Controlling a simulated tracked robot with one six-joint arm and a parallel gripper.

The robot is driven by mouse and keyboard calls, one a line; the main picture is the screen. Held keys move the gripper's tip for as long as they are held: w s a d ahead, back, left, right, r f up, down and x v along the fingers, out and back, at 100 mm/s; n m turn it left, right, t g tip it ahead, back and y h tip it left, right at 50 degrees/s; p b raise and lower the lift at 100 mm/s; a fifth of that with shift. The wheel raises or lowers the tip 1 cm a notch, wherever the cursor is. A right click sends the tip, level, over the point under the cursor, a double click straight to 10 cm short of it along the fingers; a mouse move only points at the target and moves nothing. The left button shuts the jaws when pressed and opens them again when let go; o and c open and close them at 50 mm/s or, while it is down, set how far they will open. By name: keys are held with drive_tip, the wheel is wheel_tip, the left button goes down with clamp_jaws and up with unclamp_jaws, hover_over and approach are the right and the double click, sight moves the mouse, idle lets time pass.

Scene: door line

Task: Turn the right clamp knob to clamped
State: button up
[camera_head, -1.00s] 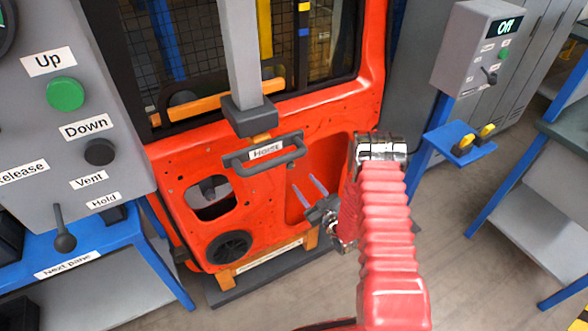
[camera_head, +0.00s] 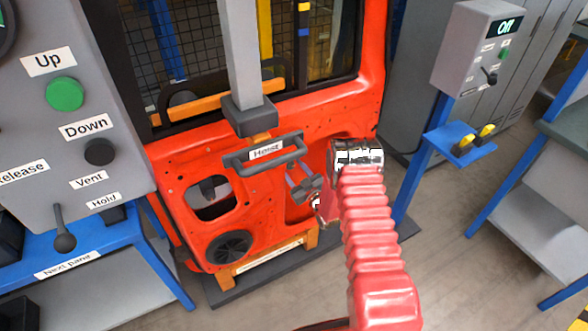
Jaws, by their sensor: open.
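A red door panel (camera_head: 180,170) stands upright in a fixture with an orange base bar (camera_head: 262,263). I cannot make out the right clamp knob in this view; my arm hides part of the door's lower right side. My gripper (camera_head: 297,171) is open and empty in front of the door's lower right recess, just below the grey handle (camera_head: 266,153) labelled Hoist. Its two fingers point up and left towards the door. I cannot tell whether they touch anything.
A grey control panel (camera_head: 60,130) with labelled buttons and a lever stands at the left. At the right is a grey box (camera_head: 476,60) reading Off, above a blue shelf (camera_head: 453,139) with yellow-black items. Open floor (camera_head: 440,240) lies right of my arm.

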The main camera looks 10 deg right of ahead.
drive_tip(key=c, duration=1.1)
drive_tip(key=shift+o, duration=0.2)
drive_tip(key=shift+d, duration=0.1)
